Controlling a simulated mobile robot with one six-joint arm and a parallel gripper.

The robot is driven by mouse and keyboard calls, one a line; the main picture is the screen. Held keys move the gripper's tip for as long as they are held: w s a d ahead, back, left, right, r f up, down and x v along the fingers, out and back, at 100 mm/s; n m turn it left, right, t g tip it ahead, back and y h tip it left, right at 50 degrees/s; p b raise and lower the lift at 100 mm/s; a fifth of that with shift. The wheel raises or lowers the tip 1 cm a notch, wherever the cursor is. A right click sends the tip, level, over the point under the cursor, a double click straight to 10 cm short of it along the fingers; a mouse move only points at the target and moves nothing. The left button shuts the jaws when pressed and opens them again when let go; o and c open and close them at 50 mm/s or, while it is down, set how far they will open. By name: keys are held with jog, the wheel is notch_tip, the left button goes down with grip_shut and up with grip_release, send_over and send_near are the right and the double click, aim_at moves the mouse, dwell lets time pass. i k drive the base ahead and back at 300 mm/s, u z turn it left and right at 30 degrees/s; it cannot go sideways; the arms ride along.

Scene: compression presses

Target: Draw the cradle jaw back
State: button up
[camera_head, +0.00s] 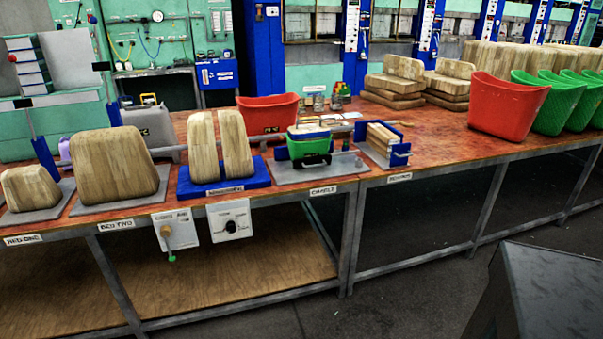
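My gripper is not in view.
Two wooden blocks (221,143) on a blue base stand left of the cradle. A blue holder (400,153) with wooden slats stands to its right. A red bin (268,114) is behind.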

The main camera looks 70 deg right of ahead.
aim_at(325, 160)
jog(key=u, duration=0.05)
jog(key=k, duration=1.35)
jog(key=z, duration=0.3)
jog(key=i, duration=0.9)
jog(key=z, duration=0.2)
